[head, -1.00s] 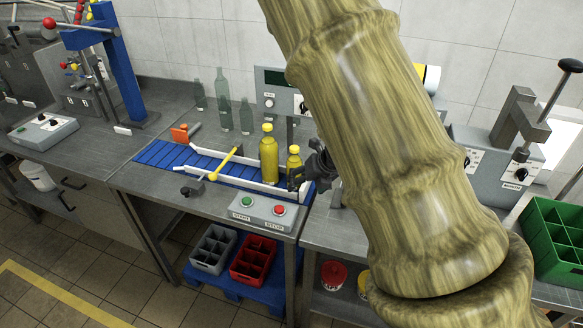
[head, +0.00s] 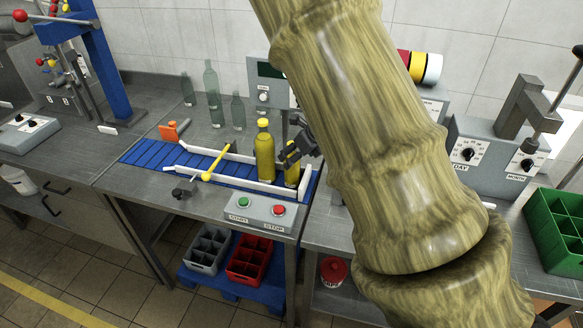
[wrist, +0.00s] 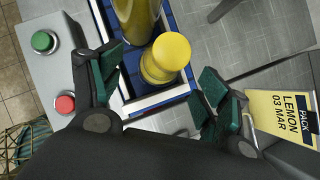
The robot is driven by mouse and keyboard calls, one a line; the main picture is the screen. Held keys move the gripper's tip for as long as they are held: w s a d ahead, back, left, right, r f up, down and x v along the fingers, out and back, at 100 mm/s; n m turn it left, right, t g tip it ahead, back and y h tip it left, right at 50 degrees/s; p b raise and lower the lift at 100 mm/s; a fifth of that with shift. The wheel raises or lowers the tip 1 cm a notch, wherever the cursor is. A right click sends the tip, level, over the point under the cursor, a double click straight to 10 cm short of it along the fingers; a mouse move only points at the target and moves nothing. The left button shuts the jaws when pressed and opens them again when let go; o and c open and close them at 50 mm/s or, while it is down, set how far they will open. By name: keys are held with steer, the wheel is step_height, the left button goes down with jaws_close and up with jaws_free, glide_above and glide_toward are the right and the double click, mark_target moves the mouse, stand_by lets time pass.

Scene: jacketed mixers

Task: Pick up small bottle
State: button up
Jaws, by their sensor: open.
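The small bottle (head: 292,176) is yellow and stands upright at the right end of the blue conveyor. In the wrist view, the small bottle's round yellow cap (wrist: 168,54) shows between and slightly beyond the spread green finger pads of my gripper (wrist: 163,80).
White rails (head: 228,179) edge the blue conveyor (head: 160,153). A control box (head: 258,211) with green and red buttons sits in front. Clear glass bottles (head: 212,88) stand behind. A "PACK LEMON 03 MAR" sign (wrist: 284,112) lies at the right in the wrist view.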

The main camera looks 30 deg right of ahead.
steer(key=shift+p+x, duration=1.15)
steer(key=shift+x, duration=1.5)
steer(key=shift+s+f, duration=0.1)
steer(key=c, duration=1.5)
